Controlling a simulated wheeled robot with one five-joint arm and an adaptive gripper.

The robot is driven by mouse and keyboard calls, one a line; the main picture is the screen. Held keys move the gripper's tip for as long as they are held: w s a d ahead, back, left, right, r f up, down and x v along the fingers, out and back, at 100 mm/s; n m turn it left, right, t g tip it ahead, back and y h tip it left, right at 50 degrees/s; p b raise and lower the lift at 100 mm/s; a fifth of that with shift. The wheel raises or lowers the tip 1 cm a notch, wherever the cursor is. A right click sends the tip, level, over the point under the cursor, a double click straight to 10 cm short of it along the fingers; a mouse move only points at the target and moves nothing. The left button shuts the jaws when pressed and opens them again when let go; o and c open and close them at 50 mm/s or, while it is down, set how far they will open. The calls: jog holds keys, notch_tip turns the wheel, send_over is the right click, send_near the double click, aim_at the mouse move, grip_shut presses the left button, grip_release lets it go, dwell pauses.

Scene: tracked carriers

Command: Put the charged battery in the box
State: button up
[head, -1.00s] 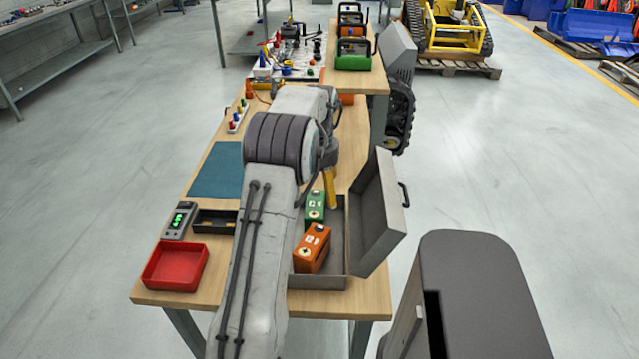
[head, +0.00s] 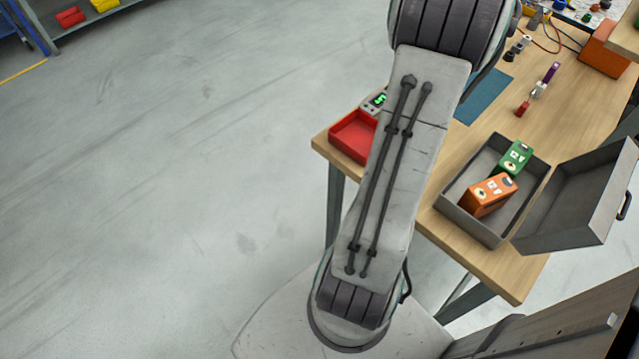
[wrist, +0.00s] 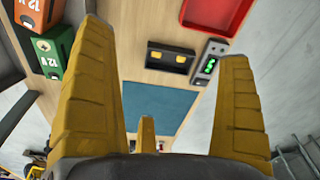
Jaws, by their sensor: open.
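The grey box (head: 470,212) stands on the workbench with its lid open to the right. A green battery (head: 514,158) and an orange battery (head: 488,194) are inside it, close together. In the wrist view the orange battery (wrist: 30,12) and green battery (wrist: 50,50), both marked 12 V, show at the upper left, partly cut off or behind a finger. I cannot tell which battery is charged. My gripper (wrist: 163,50) has its yellow fingers spread wide over the bench, with nothing between them. It is outside the head view.
A red tray (head: 350,134) and a meter with lit green display (head: 377,101) are at the bench's left. A black holder (wrist: 170,58) lies near the meter, by the teal mat (wrist: 160,105). The open lid (head: 580,195) juts out right. The floor at left is clear.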

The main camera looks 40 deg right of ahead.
jog(key=w+a+r+n+t, duration=0.1)
jog(key=w+a+n, duration=0.2)
jog(key=a, duration=0.8)
jog(key=w+a+r+n, duration=0.1)
jog(key=w+a+n, duration=0.25)
jog(key=a, duration=0.65)
jog(key=s+a+f+n+t, duration=0.1)
jog(key=s+a+f+n, duration=0.1)
jog(key=a, duration=0.6)
jog(key=s+a+f+n+t, duration=0.1)
jog(key=s+a+n, duration=0.2)
jog(key=a, duration=0.6)
jog(key=shift+s+f+y, duration=0.4)
jog(key=shift+s, duration=0.85)
